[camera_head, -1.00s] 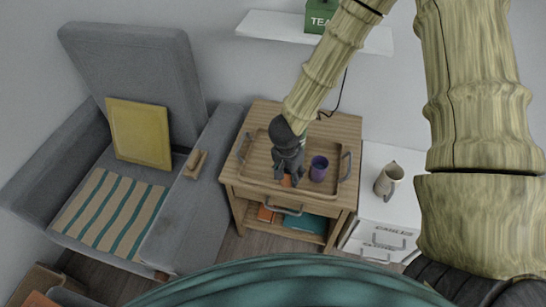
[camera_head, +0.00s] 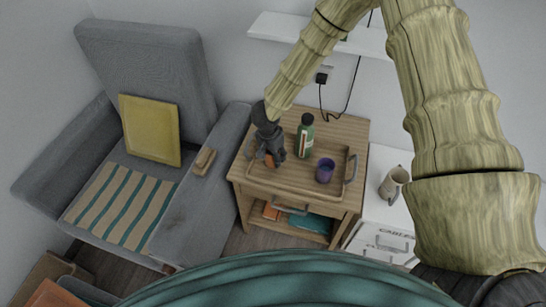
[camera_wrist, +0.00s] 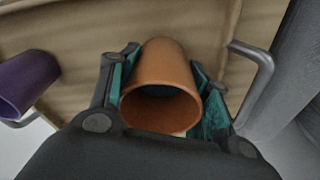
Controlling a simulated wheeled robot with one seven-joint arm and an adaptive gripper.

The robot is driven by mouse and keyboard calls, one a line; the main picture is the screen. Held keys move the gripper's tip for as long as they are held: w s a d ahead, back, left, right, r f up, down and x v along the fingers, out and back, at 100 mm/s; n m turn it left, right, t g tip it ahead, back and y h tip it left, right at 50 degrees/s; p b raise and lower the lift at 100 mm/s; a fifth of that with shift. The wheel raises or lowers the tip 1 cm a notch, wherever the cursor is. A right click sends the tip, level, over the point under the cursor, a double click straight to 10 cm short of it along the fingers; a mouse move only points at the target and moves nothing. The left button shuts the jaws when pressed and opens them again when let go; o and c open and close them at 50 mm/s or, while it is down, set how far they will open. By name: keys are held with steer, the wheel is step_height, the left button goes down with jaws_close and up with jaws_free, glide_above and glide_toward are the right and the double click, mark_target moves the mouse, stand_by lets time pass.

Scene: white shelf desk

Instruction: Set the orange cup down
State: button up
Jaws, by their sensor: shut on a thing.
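The orange cup (camera_wrist: 160,75) is between the two fingers of my gripper (camera_wrist: 160,98) in the wrist view, with its open mouth facing the camera. My gripper is shut on it. In the head view my gripper (camera_head: 269,156) is over the left part of the wooden tray (camera_head: 295,186), and only a small bit of the orange cup (camera_head: 269,160) shows below the fingers. The cup's base is hidden, so I cannot tell whether it touches the tray.
A purple cup (camera_head: 325,170) and a green bottle (camera_head: 305,136) stand on the tray, right of my gripper. The tray has metal handles and sits on a wooden side table (camera_head: 345,130). A grey armchair (camera_head: 203,200) stands left. A beige mug (camera_head: 394,184) is on the white cabinet at right.

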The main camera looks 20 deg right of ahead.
steer(key=shift+f, duration=0.75)
steer(key=o, duration=1.2)
steer(key=shift+f, duration=0.1)
steer(key=shift+c, duration=0.2)
step_height(320, 180, up, 12)
steer(key=s+a, duration=0.1)
steer(key=shift+a, duration=0.25)
